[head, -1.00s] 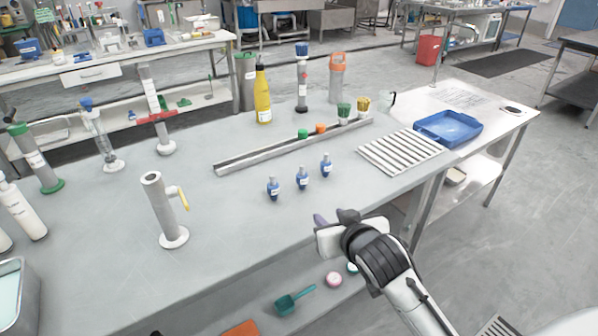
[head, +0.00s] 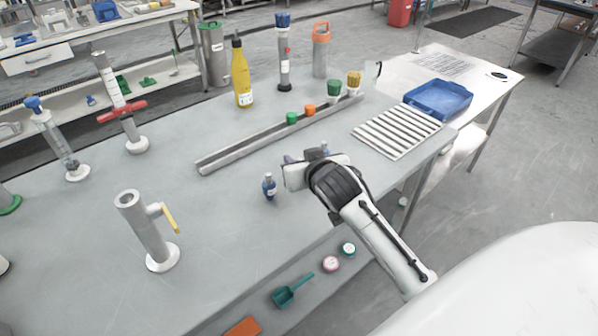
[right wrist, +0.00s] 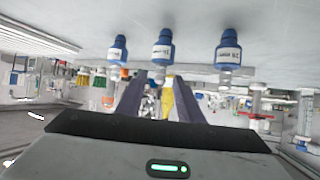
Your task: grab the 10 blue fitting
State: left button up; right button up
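Three blue fittings with white labels stand in a row on the grey bench (head: 225,225). In the head view the left fitting (head: 269,187) is clear. My right gripper (head: 303,156) hides the middle one and most of the right one. The right wrist view is upside down and shows all three: one fitting (right wrist: 117,48), the middle fitting (right wrist: 162,49) and another fitting (right wrist: 228,50). The labels are too small to read surely. My right gripper's dark fingers (right wrist: 158,98) are apart and empty, with the middle fitting ahead of their gap. My left gripper is out of view.
A long metal rail (head: 240,151) with small coloured caps lies behind the fittings. A slatted rack (head: 383,140) and a blue tray (head: 437,99) are to the right. A metal stand with a yellow lever (head: 145,235) is at front left. The bench around the left fitting is clear.

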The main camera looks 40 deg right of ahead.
jog(key=x, duration=0.4)
jog(key=shift+w+d+f, duration=0.1)
jog(key=shift+w+f, duration=0.15)
jog(key=shift+f, duration=0.15)
grip_shut()
